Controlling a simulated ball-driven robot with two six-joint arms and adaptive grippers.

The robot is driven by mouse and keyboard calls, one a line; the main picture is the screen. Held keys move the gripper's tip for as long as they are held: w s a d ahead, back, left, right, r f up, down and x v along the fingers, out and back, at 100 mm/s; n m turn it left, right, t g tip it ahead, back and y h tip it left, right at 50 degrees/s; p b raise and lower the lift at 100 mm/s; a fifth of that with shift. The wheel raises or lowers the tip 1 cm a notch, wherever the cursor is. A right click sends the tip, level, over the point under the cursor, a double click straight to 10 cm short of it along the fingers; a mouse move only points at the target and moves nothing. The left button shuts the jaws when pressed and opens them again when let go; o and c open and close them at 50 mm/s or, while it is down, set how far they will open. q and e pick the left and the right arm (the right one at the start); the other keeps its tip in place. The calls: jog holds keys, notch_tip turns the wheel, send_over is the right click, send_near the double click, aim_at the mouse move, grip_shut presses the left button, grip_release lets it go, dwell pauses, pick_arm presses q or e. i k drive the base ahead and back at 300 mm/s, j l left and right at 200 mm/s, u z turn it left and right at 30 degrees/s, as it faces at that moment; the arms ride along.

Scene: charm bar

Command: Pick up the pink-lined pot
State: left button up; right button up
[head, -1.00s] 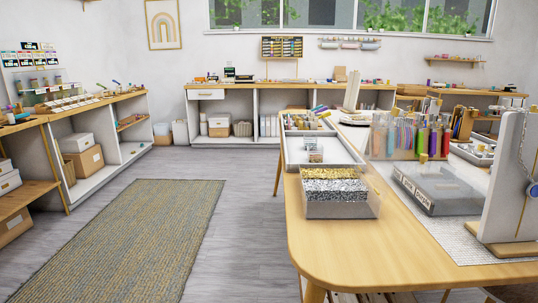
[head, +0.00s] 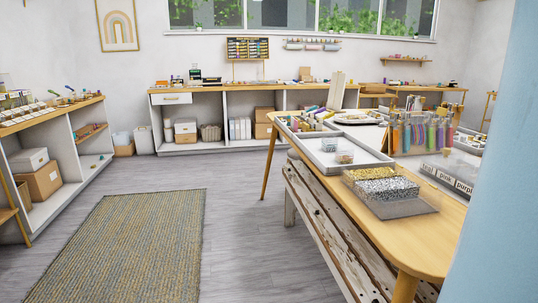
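I cannot pick out a pink-lined pot in the head view; many items on the far counters are too small to tell. Neither of my grippers is in view. The wooden table (head: 372,232) at the right bears a white tray (head: 318,158) with small clear boxes in it. A clear box of gold and silver beads (head: 388,187) stands near the table's left edge.
A woven rug (head: 135,245) lies on the open grey floor (head: 238,228). A low shelf unit (head: 60,155) stands at the left and a long counter (head: 250,90) at the back. A pale blue surface (head: 500,170) fills the right edge close by.

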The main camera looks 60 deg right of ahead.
aim_at(345, 154)
jog(key=i+z, duration=0.45)
jog(key=i+j+z, duration=0.2)
jog(key=i+z, duration=0.2)
jog(key=i+l+z, duration=0.1)
jog(key=i+z, duration=0.5)
jog(key=z, duration=0.25)
jog(key=i+z, duration=0.4)
jog(key=i+j+z, duration=0.15)
jog(key=z, duration=0.3)
jog(key=j, duration=0.1)
